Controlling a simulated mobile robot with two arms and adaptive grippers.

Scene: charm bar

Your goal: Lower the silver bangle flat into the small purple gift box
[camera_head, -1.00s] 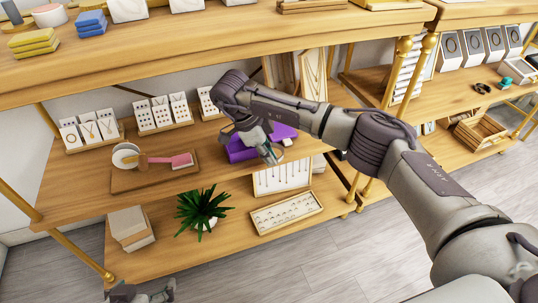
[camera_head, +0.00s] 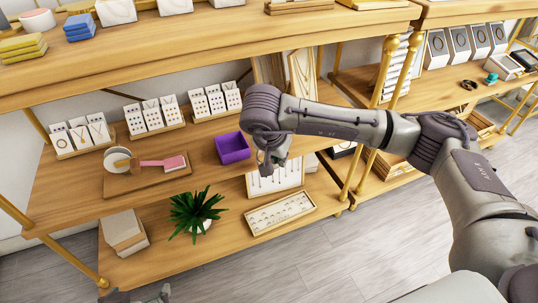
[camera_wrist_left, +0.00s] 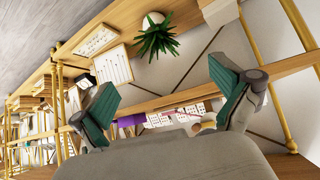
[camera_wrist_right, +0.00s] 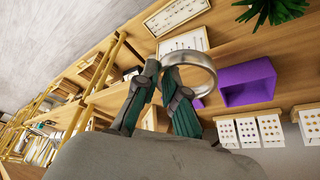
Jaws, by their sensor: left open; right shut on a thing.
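The small purple gift box (camera_head: 232,148) stands open on the middle shelf, and the inside that shows looks empty. It also shows in the right wrist view (camera_wrist_right: 250,84). My right gripper (camera_wrist_right: 161,75) is shut on the rim of the silver bangle (camera_wrist_right: 212,80). The bangle is held on edge, to the left of the box in that view and apart from it. In the head view my right gripper (camera_head: 268,165) is just right of the box, and the bangle is hard to make out. My left gripper (camera_wrist_left: 165,85) is open and empty, low in front of the shelves.
A wooden tray (camera_head: 120,188) with a white dish and a pink item lies left of the box. Jewellery card stands (camera_head: 152,114) line the shelf's back. The upper shelf overhangs.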

